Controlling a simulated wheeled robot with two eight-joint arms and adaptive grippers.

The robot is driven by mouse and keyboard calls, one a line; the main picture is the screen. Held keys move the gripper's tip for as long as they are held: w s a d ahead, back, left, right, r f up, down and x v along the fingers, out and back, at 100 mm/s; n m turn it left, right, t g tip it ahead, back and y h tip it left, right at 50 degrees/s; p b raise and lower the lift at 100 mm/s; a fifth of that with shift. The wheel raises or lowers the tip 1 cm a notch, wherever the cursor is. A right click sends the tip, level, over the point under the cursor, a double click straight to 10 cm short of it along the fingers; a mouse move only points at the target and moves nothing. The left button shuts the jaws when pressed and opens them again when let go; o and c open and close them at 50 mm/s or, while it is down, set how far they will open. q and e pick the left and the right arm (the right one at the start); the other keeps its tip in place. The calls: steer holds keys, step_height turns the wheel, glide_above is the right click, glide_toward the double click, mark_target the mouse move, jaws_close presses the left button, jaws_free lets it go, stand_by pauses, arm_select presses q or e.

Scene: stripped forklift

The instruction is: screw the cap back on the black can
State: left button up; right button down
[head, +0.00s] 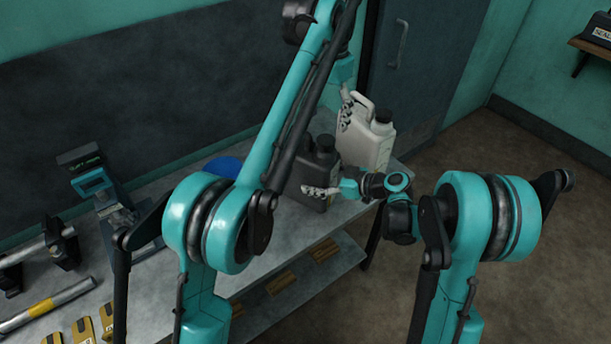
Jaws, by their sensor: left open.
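The black can (312,172) stands upright on the grey bench. A dark round top (325,143) shows on it; I cannot tell whether this is the cap or the bare neck. No loose cap can be made out. My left gripper (345,116) is open, hanging above and behind the black can, beside the white can's handle; contact is unclear. My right gripper (318,190) reaches in from the right across the front of the black can, low on its side. Whether it touches or grips the can is unclear.
A white can (370,143) with a dark cap stands just right of the black can, near the bench's (275,224) right end. A blue round thing (223,167) lies behind my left arm. A teal device (92,182) and metal bars (48,302) are at left.

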arm_select(q)
steer(key=shift+r, duration=0.45)
arm_select(e)
jaws_free()
steer(key=v, duration=1.2)
